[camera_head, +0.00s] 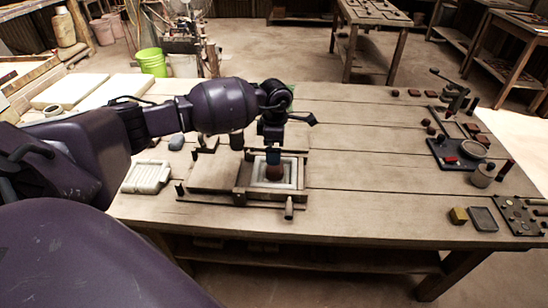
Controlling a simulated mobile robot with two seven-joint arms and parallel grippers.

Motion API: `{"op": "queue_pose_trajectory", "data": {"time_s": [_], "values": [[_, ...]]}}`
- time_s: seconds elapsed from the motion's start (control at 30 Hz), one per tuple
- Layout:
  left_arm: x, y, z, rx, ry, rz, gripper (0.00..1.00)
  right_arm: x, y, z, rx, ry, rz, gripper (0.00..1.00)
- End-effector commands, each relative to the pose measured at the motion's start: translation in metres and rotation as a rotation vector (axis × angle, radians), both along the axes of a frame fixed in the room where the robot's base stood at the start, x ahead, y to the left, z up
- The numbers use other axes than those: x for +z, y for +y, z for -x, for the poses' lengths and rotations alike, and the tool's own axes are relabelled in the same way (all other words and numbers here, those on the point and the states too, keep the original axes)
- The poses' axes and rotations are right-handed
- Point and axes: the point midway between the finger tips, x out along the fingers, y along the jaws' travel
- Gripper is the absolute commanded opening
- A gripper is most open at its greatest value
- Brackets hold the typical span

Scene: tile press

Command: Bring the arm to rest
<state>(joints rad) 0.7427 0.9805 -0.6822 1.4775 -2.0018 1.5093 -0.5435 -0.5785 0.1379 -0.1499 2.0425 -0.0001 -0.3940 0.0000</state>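My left arm reaches in from the left over the wooden table, and its dark gripper (273,148) points down above the right half of the tile press. The press has a wooden frame (214,172) with a handle (289,208) at its front. A pale square mould (259,182) sits in its right half, with a reddish-brown lump (274,173) in it. A small blue-grey patch shows just above the lump, at the fingertips. I cannot tell whether it is held or part of the gripper, nor whether the fingers touch the lump. My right gripper is not in view.
A white ribbed tray (147,177) lies left of the press. A dark tool board (457,153), a yellow block (459,215) and a dark dish (483,219) lie at the right. The table between the press and these is clear. A green bucket (152,62) stands behind.

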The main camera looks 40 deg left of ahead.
Motion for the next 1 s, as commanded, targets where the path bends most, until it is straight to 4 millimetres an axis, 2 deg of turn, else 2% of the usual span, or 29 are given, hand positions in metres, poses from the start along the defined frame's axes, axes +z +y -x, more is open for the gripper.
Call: {"op": "queue_pose_trajectory", "data": {"time_s": [0.1, 0.23, 0.57, 0.67, 0.77, 0.83, 1.0], "values": [[0.018, 0.0, 0.0, 0.0, -0.001, -0.001, 1.0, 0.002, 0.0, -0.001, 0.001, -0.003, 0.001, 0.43], [0.029, 0.0, 0.0, 0.001, 0.0, 0.0, 1.0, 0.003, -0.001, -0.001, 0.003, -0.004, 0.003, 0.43], [0.033, 0.0, 0.0, 0.01, 0.001, 0.001, 1.0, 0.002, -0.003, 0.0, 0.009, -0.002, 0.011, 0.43], [0.033, -0.005, -0.007, 0.04, -0.043, 0.033, 1.0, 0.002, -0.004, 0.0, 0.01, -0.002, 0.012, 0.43], [0.036, -0.024, -0.018, 0.082, -0.106, 0.146, 1.0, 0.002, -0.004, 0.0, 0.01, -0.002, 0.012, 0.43], [0.044, -0.047, -0.025, 0.121, -0.155, 0.276, 1.0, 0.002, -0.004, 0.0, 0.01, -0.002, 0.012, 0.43], [0.089, -0.117, -0.043, 0.237, -0.252, 0.67, 1.0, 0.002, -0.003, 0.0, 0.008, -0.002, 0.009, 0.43]]}}
